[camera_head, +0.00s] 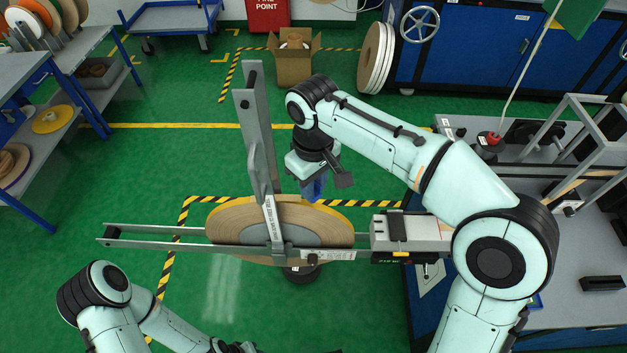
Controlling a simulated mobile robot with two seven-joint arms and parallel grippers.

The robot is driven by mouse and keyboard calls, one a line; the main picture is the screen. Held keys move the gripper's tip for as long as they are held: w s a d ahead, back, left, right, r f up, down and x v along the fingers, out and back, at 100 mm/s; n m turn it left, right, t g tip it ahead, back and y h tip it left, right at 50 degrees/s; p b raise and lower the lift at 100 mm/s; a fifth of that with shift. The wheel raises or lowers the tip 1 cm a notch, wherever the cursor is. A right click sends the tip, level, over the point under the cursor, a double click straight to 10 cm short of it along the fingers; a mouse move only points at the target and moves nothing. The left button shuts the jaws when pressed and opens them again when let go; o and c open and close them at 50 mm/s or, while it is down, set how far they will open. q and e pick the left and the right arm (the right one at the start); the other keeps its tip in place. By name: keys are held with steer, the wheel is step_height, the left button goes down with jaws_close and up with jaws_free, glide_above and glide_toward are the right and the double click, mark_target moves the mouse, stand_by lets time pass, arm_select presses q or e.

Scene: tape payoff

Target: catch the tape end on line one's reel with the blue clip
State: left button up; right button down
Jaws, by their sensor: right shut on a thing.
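The reel (225,220) of brown tape, with a yellow flange edge and grey hub, sits on the grey metal payoff frame (160,238) in the middle of the view. My right gripper (316,184) hangs just above and behind the reel's far rim. It is shut on the blue clip (313,190), which is partly hidden by the gripper. I cannot tell whether the clip touches the reel. The tape end cannot be made out. My left arm comes in at the bottom left, and its gripper lies beyond the bottom edge.
A grey upright arm (255,130) of the frame stands left of my right gripper. A grey unit (410,236) is right of the reel, by the workbench (585,250). An open carton (293,65) and large white reels (376,57) stand behind.

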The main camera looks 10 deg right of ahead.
arm_select(q)
steer(key=shift+f, duration=0.1)
arm_select(e)
steer(key=shift+f, duration=0.2)
arm_select(q)
steer(key=shift+s+f+b, duration=0.4)
steer(key=shift+f+b, duration=0.2)
steer(key=shift+f, duration=0.05)
arm_select(e)
steer(key=shift+f, duration=1.15)
arm_select(q)
steer(key=shift+r, duration=0.15)
arm_select(e)
steer(key=shift+f, duration=0.15)
steer(key=shift+w+r+p, duration=0.1)
steer(key=shift+r+p, duration=1.9)
steer(key=shift+r, duration=1.05)
steer(key=shift+r+p, duration=0.65)
steer(key=shift+r, duration=0.45)
arm_select(q)
steer(key=w+r, duration=0.5)
steer(key=r, duration=0.1)
steer(key=shift+w+r, duration=0.25)
steer(key=shift+w, duration=0.1)
arm_select(e)
steer(key=shift+f, duration=0.1)
arm_select(q)
steer(key=shift+s+t, duration=0.15)
steer(key=shift+t, duration=0.15)
